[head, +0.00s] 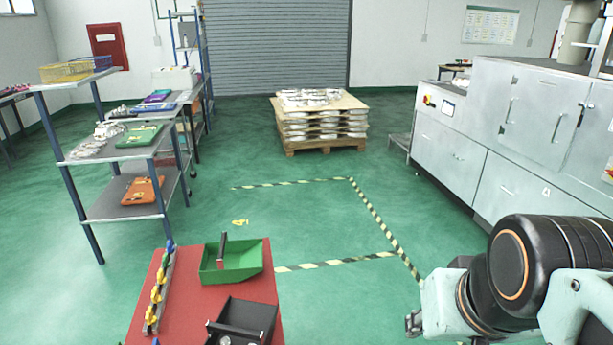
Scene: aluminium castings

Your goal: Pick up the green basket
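A green open basket (245,274) with an upright dark handle post stands on a red-topped table (187,302) in the lower middle of the head view. It looks empty. A flatter green item (139,136) lies on the shelf rack at the left; I cannot make out what it is. My arm reaches in from the lower right, and the end with my gripper (414,323) is near the bottom edge, right of the red table and apart from the green basket. My gripper's fingers are too small and cut off to tell if they are open.
A black bin (246,318) stands in front of the green basket, and a strip of coloured clips (158,290) to its left. A grey shelf rack (124,206) is at left, a stacked pallet (325,145) behind, a large machine (480,145) at right. The marked floor between is clear.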

